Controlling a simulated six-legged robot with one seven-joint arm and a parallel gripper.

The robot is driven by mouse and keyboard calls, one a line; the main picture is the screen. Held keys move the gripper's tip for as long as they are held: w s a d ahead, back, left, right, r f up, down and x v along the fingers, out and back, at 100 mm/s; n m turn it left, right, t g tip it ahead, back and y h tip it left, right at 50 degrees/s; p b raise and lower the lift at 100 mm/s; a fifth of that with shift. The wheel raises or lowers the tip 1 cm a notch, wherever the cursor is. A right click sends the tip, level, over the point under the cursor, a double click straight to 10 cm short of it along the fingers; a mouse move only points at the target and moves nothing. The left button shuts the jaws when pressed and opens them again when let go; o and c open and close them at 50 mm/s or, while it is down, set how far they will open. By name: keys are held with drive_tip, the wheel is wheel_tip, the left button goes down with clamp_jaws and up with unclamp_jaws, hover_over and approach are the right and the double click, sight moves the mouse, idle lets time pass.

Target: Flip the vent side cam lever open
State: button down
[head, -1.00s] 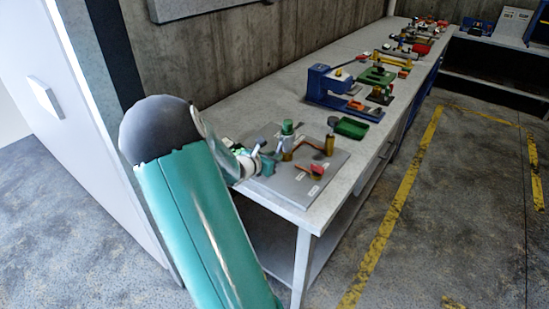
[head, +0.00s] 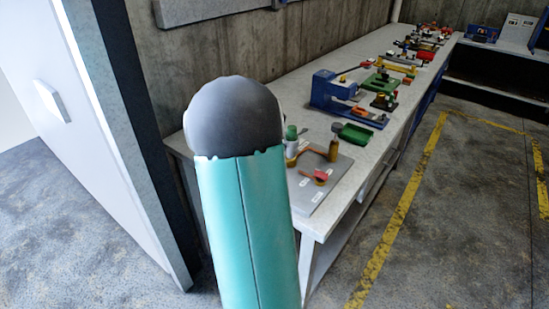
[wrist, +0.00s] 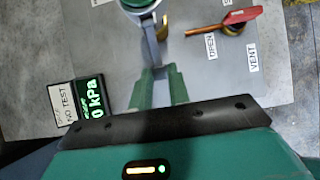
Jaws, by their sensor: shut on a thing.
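In the wrist view, a slim grey metal lever (wrist: 151,52) runs from a round grey fitting with a green top (wrist: 138,4) down to my gripper (wrist: 160,74). My green fingers are shut on this lever near its free end. I cannot tell how far the lever is swung. A valve with a red handle (wrist: 241,15) lies to the right, near the labels OPEN and VENT (wrist: 252,58). In the head view, the green-topped fitting (head: 291,133) stands just right of my arm. My arm hides the gripper and the lever there.
A pressure display (wrist: 92,98) reading in kPa sits left of my fingers. In the head view, a brass post (head: 333,150) and the red handle (head: 320,176) stand nearby on the grey plate. A green tray (head: 354,134) and blue press (head: 333,90) are farther along the bench.

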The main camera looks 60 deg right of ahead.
drive_tip(key=shift+d+r+t+y, duration=0.15)
drive_tip(key=shift+r+y, duration=0.5)
drive_tip(key=shift+y, duration=0.4)
drive_tip(key=shift+d+r+t+y, duration=0.15)
drive_tip(key=shift+r+y, duration=0.45)
drive_tip(key=shift+y, duration=0.45)
drive_tip(key=c, duration=1.3)
unclamp_jaws()
drive_tip(key=v, duration=1.3)
drive_tip(key=shift+s+r, duration=0.1)
drive_tip(key=shift+r, duration=0.3)
